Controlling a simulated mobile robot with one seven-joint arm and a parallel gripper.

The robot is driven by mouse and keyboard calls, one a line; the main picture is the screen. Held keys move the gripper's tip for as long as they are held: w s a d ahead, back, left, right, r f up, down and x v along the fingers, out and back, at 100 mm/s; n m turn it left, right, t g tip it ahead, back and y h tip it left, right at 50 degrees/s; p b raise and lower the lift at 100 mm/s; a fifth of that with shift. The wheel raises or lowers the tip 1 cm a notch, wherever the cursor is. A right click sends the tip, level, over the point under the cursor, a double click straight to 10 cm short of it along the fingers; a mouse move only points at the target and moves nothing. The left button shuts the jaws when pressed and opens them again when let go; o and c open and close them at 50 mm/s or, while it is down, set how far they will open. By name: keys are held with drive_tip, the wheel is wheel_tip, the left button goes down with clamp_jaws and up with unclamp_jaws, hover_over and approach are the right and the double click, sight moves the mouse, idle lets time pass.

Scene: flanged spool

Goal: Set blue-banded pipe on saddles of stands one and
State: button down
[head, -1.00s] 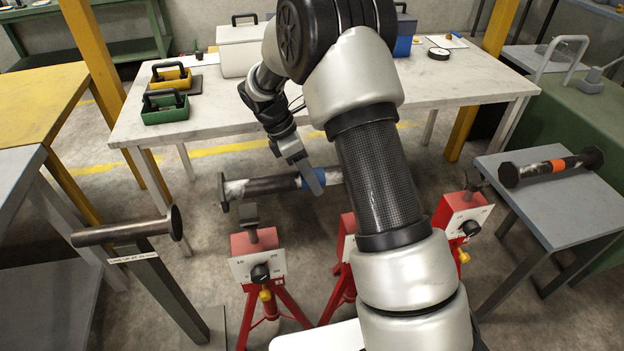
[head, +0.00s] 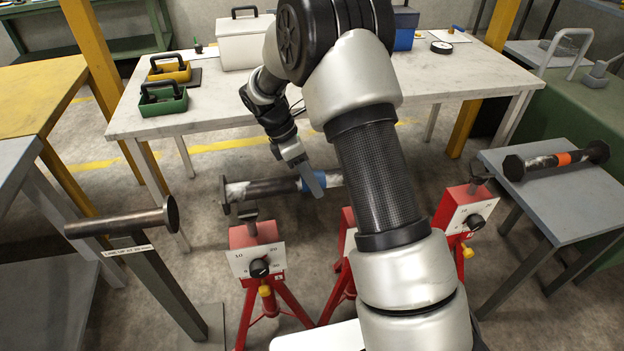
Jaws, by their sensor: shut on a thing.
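The blue-banded pipe (head: 268,188) is a dark flanged spool with a blue band (head: 312,182) near its middle. It appears level, behind and above the red stands. My gripper (head: 312,182) is shut on the pipe at the band; my arm hides the pipe's right end. The left red stand (head: 256,255) has a saddle on top, just in front of the pipe's left part. A middle red stand (head: 347,240) is mostly hidden by my arm. A right red stand (head: 466,212) stands further right. Which stand is number one cannot be read.
An orange-banded spool (head: 556,161) lies on a grey table (head: 560,205) at right. A grey post (head: 160,280) with a flanged pipe (head: 125,222) stands at left. A white table (head: 225,115) behind holds toolboxes, including a green one (head: 163,103).

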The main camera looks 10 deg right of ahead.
drive_tip(key=shift+f, duration=0.2)
drive_tip(key=shift+f+b, duration=0.55)
drive_tip(key=shift+f, duration=0.9)
drive_tip(key=shift+f, duration=0.1)
drive_tip(key=c, duration=1)
unclamp_jaws()
drive_tip(key=shift+c, duration=0.2)
drive_tip(key=shift+f, duration=0.1)
drive_tip(key=p+v, duration=0.3)
drive_tip(key=v, duration=1.4)
drive_tip(key=shift+r, duration=0.35)
